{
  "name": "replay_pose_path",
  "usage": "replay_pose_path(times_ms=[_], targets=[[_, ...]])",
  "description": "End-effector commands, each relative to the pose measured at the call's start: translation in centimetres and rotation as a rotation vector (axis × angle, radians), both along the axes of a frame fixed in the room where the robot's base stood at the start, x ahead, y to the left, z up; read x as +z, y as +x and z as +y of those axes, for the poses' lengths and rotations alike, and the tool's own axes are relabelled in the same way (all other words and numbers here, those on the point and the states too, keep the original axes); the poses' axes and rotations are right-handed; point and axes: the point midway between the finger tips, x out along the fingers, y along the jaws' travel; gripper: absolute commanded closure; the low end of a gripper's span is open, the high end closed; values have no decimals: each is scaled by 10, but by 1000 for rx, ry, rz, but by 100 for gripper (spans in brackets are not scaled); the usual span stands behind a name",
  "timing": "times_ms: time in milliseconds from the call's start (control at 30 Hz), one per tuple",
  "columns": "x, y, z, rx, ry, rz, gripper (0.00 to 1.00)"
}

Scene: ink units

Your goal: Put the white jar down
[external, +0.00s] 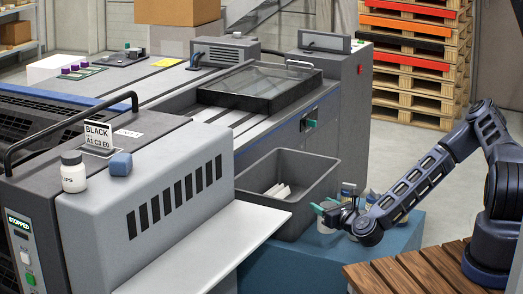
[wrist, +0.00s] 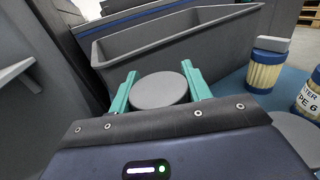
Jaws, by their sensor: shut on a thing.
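My gripper (external: 328,207) is at the end of the arm, low beside the grey bin and over the blue surface (external: 285,268). Its two green fingers are shut on a white jar (external: 325,227). In the wrist view only the jar's round grey lid (wrist: 160,88) shows between the fingers; its body is hidden below. The jar looks upright. I cannot tell whether its base touches the blue surface. Another white jar (external: 73,178) with a dark lid stands on the grey machine at the left.
The grey bin (external: 318,167) with white pieces inside stands just behind my gripper. Ribbed containers with blue lids (wrist: 266,65) stand close on the right. A blue block (external: 120,163) and a BLACK label card (external: 98,136) are on the machine. A wooden slatted top (external: 425,270) lies at front right.

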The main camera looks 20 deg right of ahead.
Motion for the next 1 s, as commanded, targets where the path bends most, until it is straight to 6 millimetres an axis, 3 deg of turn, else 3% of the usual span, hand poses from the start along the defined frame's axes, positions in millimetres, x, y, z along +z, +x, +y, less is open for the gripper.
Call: replay_pose_path(times_ms=[233,500,867,900,1000], targets=[[-14,0,0,1,-1,0,78],[-47,0,1,1,-1,-1,78],[-51,0,0,0,0,0,78],[-51,0,0,1,0,0,50],[-51,0,0,1,0,0,30]])
